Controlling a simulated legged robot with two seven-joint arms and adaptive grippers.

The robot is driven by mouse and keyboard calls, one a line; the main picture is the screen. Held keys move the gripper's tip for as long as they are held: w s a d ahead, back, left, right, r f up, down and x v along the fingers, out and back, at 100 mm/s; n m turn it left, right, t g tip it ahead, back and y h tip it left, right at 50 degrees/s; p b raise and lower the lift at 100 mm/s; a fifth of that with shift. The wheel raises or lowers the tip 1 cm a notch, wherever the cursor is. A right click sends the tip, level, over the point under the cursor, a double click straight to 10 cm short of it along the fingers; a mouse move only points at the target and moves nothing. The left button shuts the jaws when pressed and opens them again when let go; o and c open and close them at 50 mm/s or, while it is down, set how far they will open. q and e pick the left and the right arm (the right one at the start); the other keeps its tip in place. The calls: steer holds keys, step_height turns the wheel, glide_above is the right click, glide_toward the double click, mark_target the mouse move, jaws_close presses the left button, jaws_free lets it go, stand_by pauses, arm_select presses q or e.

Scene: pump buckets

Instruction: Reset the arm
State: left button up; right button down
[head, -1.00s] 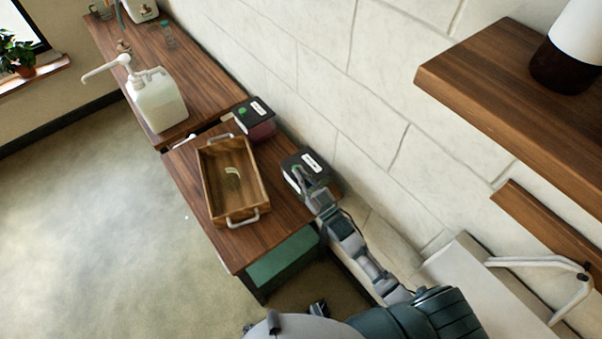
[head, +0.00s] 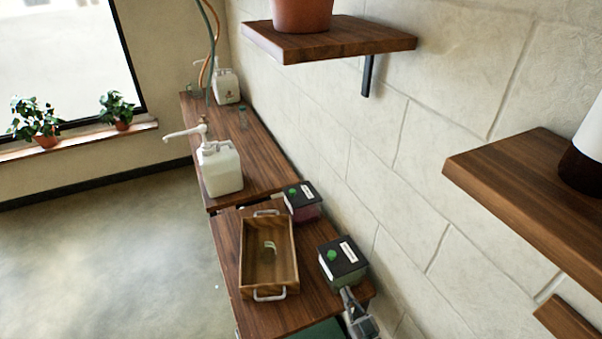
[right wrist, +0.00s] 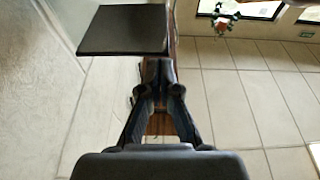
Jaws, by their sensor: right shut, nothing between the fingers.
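My right gripper (head: 349,298) is at the bottom of the head view, shut and empty. It is just on the near side of a black-topped box with a green button (head: 343,262); I cannot tell whether they touch. In the right wrist view my right gripper (right wrist: 160,75) has its fingers closed together, beside a flat dark surface (right wrist: 125,30), likely that box's top. My left gripper is not in view.
A wooden tray (head: 244,262) with a small item in it and a second button box (head: 302,200) stand on the near table. A white pump bucket (head: 219,168) stands farther back. Wall shelves (head: 340,45) jut out at the right. The floor at left is clear.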

steer(key=s+f+m+g+h, duration=0.2)
steer(key=s+f+g+h, duration=0.3)
steer(key=s+f+g, duration=0.45)
steer(key=s+d+f+g+h, duration=0.15)
steer(key=s+g, duration=0.25)
steer(key=s, duration=0.5)
steer(key=s+d+f+g+h, duration=0.1)
steer(key=s+d+f+g, duration=0.15)
steer(key=s, duration=0.75)
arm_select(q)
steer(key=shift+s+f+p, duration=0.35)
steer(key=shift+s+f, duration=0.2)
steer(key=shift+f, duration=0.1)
arm_select(e)
steer(key=s+f+g, duration=0.1)
steer(key=s+f, duration=0.1)
steer(key=f, duration=1.1)
steer(key=s+f+g, duration=0.1)
steer(key=s+f, duration=0.1)
steer(key=f, duration=1.2)
steer(key=shift+s+a, duration=0.2)
steer(key=shift+f+y, duration=0.1)
steer(key=shift+y, duration=0.15)
